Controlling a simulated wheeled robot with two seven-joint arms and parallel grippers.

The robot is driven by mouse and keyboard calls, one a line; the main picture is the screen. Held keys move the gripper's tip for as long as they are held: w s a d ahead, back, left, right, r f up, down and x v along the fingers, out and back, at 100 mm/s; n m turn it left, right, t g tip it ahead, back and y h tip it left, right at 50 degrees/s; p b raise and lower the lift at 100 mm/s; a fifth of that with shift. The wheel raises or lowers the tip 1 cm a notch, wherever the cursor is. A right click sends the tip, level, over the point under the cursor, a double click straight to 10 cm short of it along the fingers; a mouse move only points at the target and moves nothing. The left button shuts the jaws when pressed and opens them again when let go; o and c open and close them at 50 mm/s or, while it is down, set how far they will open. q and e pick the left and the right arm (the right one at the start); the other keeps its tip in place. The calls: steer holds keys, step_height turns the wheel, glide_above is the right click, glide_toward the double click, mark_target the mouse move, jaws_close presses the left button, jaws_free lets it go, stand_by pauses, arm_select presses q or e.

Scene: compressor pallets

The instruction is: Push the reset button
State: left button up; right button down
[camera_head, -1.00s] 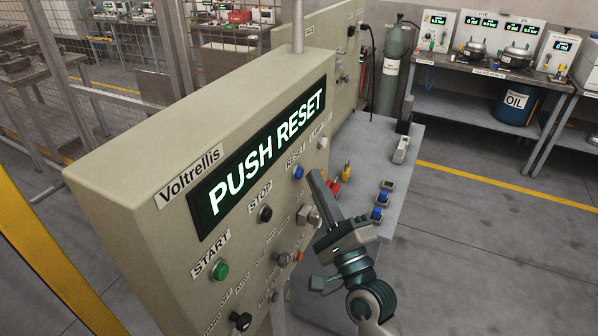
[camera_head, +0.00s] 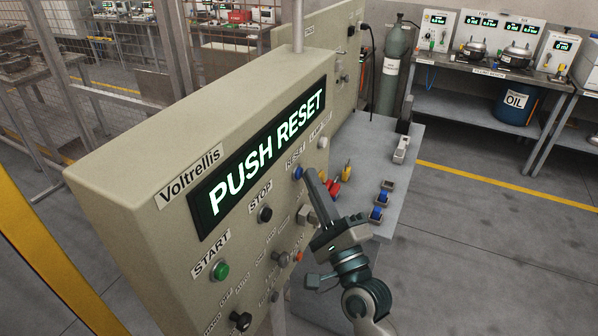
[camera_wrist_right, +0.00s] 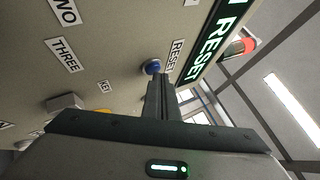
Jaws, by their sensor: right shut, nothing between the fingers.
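The blue reset button (camera_head: 298,173) is on the beige control panel (camera_head: 130,170), below the lit "PUSH RESET" display (camera_head: 265,155). My right gripper (camera_head: 309,172) is shut and empty, with its fingertips right beside the button. In the right wrist view the blue button (camera_wrist_right: 152,67) shows just beyond the tips of the closed fingers (camera_wrist_right: 157,77), slightly to their left. I cannot tell whether the tips touch it. My left gripper is not in view.
The panel also bears a black stop button (camera_head: 265,214), a green start button (camera_head: 220,270) and several knobs. A grey table (camera_head: 405,165) with small blue and red parts stands behind my right gripper. Open floor lies to the right.

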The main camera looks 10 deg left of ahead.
stand_by(0.5)
steer(key=shift+s+d, duration=0.25)
steer(key=shift+d, duration=0.55)
steer(key=s+d, duration=0.2)
steer(key=d, duration=0.3)
steer(key=shift+d+p, duration=0.35)
steer(key=shift+p, duration=0.1)
steer(key=shift+w, duration=0.1)
stand_by(0.6)
